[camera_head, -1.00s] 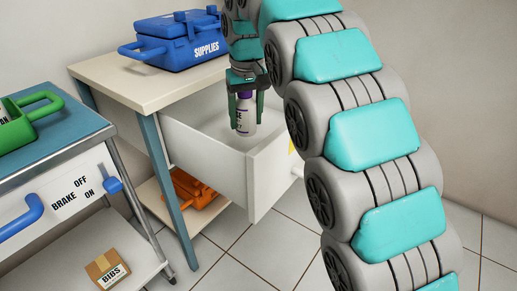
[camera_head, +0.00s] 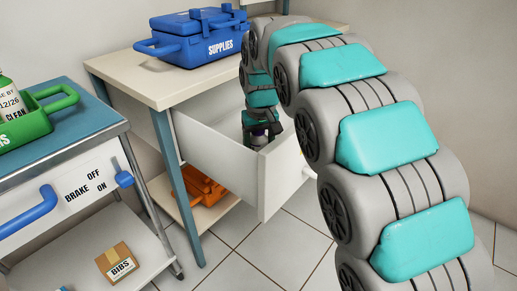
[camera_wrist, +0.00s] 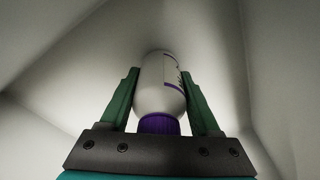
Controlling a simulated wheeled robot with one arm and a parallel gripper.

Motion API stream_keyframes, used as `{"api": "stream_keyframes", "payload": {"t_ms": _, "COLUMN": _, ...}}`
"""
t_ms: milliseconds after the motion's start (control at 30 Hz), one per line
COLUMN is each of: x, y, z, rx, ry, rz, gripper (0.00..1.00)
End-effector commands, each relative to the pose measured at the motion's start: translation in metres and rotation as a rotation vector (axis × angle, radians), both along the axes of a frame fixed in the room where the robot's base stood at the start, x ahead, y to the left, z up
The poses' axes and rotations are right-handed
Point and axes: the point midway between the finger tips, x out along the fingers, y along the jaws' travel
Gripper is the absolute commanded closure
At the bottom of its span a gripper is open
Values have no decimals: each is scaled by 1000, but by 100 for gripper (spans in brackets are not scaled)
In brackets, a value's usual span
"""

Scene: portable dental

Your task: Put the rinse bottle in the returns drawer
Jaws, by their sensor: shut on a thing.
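The rinse bottle is white with a purple cap and a dark-printed label. In the wrist view the bottle (camera_wrist: 160,90) sits between the two green fingers of my gripper (camera_wrist: 162,85), which is shut on it. In the head view my gripper (camera_head: 258,135) is down inside the open white drawer (camera_head: 222,158), near its front panel. Only a little of the bottle shows there; the drawer's wall hides the rest. Pale drawer walls surround the bottle in the wrist view. I cannot tell whether the bottle touches the drawer floor.
A blue SUPPLIES case (camera_head: 195,42) stands on the table top (camera_head: 150,80) above the drawer. An orange case (camera_head: 203,190) lies on the lower shelf. At left is a cart (camera_head: 95,130) with a green caddy (camera_head: 40,115) and a BIBS box (camera_head: 117,262).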

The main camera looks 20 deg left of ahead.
Motion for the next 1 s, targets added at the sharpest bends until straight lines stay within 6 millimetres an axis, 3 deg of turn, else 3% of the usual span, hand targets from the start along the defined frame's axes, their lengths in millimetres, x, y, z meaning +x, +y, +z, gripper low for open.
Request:
{"api": "stream_keyframes", "payload": {"t_ms": 333, "x": 0, "y": 0, "z": -3, "rx": 1, "ry": -2, "rz": 0, "gripper": 100}}
{"api": "stream_keyframes", "payload": {"t_ms": 367, "x": 0, "y": 0, "z": -4, "rx": 1, "ry": -1, "rz": 0, "gripper": 36}}
{"api": "stream_keyframes", "payload": {"t_ms": 600, "x": 0, "y": 0, "z": -3, "rx": 1, "ry": -2, "rz": 0, "gripper": 9}}
{"api": "stream_keyframes", "payload": {"t_ms": 1000, "x": 1, "y": 1, "z": 6, "rx": 3, "ry": -5, "rz": 0, "gripper": 7}}
